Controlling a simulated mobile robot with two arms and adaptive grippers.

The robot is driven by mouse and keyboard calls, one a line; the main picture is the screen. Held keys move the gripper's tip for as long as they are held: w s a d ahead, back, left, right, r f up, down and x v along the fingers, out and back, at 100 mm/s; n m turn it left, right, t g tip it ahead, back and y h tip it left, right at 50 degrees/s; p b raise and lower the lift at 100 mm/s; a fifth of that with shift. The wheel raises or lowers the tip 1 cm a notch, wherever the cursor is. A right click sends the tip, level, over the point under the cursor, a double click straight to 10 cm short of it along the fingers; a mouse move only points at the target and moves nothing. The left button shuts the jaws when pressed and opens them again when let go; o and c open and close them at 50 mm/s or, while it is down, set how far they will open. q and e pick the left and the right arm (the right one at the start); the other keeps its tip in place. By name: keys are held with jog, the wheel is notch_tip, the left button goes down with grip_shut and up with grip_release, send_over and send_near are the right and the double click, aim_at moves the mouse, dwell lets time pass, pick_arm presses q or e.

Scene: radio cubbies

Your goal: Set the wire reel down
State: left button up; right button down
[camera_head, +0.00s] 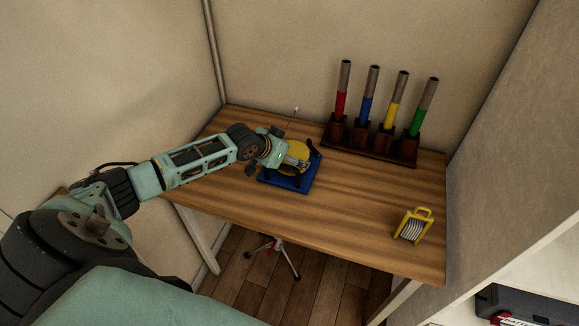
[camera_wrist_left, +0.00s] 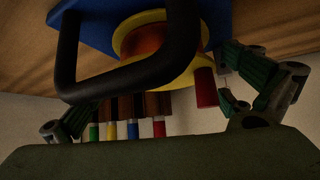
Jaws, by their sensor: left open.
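The wire reel, a yellow spool (camera_head: 296,152) with copper-coloured windings on a blue base (camera_head: 291,183), appears to stand on the wooden table towards the back left. In the left wrist view the spool (camera_wrist_left: 157,40) sits behind a thick black handle (camera_wrist_left: 130,75), with a red cylinder beside it. My left gripper (camera_head: 298,163) is at the reel. Its fingers (camera_wrist_left: 165,108) are spread wide on either side of the handle, and I see no grip on it. My arm hides part of the reel in the head view. My right gripper is out of view.
A wooden rack (camera_head: 370,143) with red, blue, yellow and green tubes stands at the back. A smaller yellow-framed reel of pale wire (camera_head: 413,226) stands near the right front edge. The tabletop (camera_head: 345,205) between them is clear. Walls close in the table behind and at the sides.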

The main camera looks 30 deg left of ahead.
pick_arm(q)
jog(key=c, duration=2)
jog(key=shift+r, duration=0.15)
